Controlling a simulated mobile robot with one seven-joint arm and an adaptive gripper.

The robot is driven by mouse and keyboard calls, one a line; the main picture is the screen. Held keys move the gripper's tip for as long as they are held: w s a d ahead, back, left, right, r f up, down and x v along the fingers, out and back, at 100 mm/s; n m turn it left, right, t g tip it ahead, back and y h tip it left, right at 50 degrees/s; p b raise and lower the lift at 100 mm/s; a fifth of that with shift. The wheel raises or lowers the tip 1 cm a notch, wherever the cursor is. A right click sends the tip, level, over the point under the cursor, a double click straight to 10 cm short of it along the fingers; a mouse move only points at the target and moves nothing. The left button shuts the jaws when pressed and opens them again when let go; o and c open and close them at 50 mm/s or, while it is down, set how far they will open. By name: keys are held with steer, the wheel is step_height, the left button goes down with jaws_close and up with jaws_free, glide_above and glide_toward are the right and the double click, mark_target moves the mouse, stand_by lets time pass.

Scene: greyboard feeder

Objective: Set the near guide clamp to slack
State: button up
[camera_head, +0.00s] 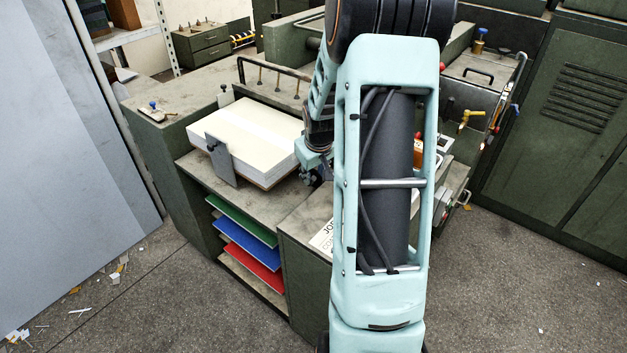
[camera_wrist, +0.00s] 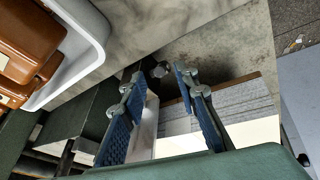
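A stack of pale board (camera_head: 250,138) lies on the feeder's bench in the head view, with an upright grey guide plate (camera_head: 221,160) against its front face and a small dark knob at the plate's top. I cannot tell which clamp is the near one or read its setting. My gripper (camera_head: 314,170) is beside the stack's right end, partly hidden by my arm. In the wrist view my gripper (camera_wrist: 158,80) is open, its blue-padded fingers apart. A small round grey knob (camera_wrist: 160,69) shows between the fingertips, apparently beyond them. The layered stack edge (camera_wrist: 238,103) is to the right.
A white tray (camera_wrist: 88,22) with brown blocks (camera_wrist: 28,38) lies close at the wrist view's upper left. Green, blue (camera_head: 247,242) and red boards fill shelves below the stack. A railed bench (camera_head: 480,75) stands right. The front floor is mostly clear.

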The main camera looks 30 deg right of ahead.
mark_target(314, 177)
steer(key=shift+x, duration=2)
steer(key=shift+c, duration=0.2)
steer(key=shift+s, duration=0.1)
jaws_close()
